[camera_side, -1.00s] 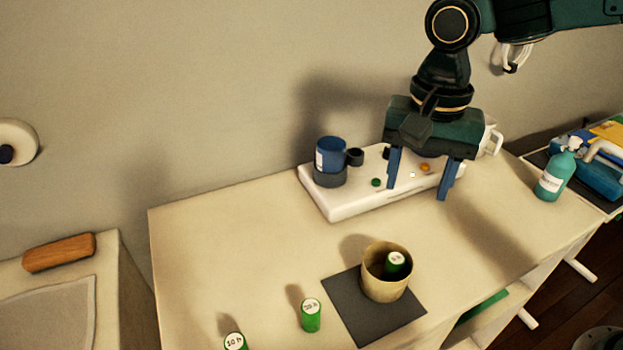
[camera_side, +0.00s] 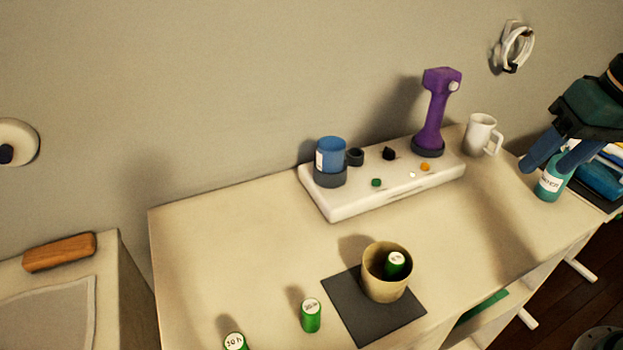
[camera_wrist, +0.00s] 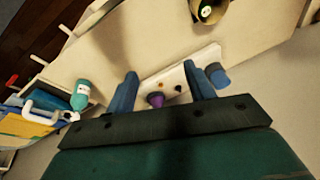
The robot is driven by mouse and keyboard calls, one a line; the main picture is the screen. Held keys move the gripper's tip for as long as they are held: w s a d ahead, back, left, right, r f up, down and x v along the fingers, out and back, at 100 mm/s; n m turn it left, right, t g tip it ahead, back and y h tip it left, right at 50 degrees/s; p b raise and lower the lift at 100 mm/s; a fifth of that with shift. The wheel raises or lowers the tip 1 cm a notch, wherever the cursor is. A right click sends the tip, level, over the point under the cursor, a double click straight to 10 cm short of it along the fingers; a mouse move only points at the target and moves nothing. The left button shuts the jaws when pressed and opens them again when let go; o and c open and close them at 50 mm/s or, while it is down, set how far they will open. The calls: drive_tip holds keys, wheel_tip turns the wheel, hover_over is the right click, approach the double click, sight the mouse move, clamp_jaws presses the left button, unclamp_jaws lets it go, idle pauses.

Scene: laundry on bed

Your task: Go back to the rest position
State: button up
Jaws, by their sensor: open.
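My gripper (camera_side: 556,158) is at the right edge of the side view, with its blue fingers apart and nothing between them. In that view it overlaps the teal bottle (camera_side: 551,184); I cannot tell how far apart they are. In the wrist view the open fingers (camera_wrist: 160,90) frame part of the white base (camera_wrist: 172,80) and the purple handheld tool (camera_wrist: 157,100) below. In the side view the purple tool (camera_side: 433,112) stands upright in a dark ring on the white base (camera_side: 345,208).
A tan cup (camera_side: 384,283) with a green can inside stands on a dark mat (camera_side: 352,315). Green cans (camera_side: 311,316) stand left of it.

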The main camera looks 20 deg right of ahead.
drive_tip(key=s+d+f+n+t, duration=0.1)
drive_tip(key=s+d+n+t, duration=0.1)
drive_tip(key=s, duration=0.5)
drive_tip(key=shift+d+f+n+h, duration=0.35)
drive_tip(key=shift+d+n, duration=0.35)
drive_tip(key=shift+d, duration=0.7)
drive_tip(key=shift+w, duration=0.1)
